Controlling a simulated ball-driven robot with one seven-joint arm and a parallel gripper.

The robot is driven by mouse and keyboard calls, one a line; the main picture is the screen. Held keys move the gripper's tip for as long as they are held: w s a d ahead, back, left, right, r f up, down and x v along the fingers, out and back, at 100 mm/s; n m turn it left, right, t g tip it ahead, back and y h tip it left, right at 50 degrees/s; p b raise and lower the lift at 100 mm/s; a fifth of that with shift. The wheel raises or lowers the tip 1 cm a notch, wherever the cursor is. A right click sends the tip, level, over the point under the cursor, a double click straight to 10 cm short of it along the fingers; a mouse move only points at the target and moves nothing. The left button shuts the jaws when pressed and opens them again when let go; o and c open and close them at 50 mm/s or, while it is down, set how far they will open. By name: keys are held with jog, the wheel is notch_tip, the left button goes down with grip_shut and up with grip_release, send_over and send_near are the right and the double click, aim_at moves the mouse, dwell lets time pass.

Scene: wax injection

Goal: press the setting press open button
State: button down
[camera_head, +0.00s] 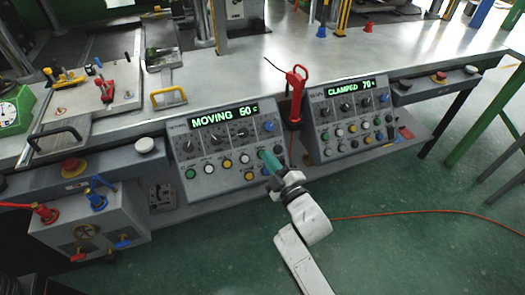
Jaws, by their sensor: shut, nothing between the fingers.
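The left control panel (215,168) has a green display (225,115) reading "MOVING 50". Below it are knobs and a row of round buttons in green, white, yellow and other colours. My gripper (266,157) has teal fingers, is shut and empty, and is at the lower right of this panel's button row. It hides part of that row, and I cannot tell whether it touches a button. The right control panel (330,144) has a display (349,87) reading "CLAMPED 70" and its own rows of buttons. The button labels are too small to read.
A red-handled tool (296,88) hangs between the panels. A metal workbench (300,48) runs behind them. A grey valve box (95,228) with red and blue handles is at lower left. An orange cable (420,212) lies on the open green floor.

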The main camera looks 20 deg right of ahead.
jog(key=shift+s+r+p, duration=0.55)
jog(key=shift+s+r, duration=0.2)
jog(key=shift+s, duration=0.15)
jog(key=s+d+f+m+g+h+p, duration=0.2)
jog(key=s+d+f+m+g, duration=0.15)
jog(key=s, duration=0.35)
jog(key=s+d+f+m+g+h+p, duration=0.2)
jog(key=s+d+m+g, duration=0.3)
jog(key=s, duration=0.2)
jog(key=s+r+m+g+p, duration=0.1)
jog(key=s+g, duration=0.3)
jog(key=s, duration=0.7)
jog(key=s+r+m+g+y+p, duration=0.1)
jog(key=s+m+g, duration=0.2)
jog(key=s, duration=0.8)
jog(key=shift+a+r+g+p, duration=0.35)
jog(key=shift+r+g+p, duration=0.05)
jog(key=shift+g, duration=0.75)
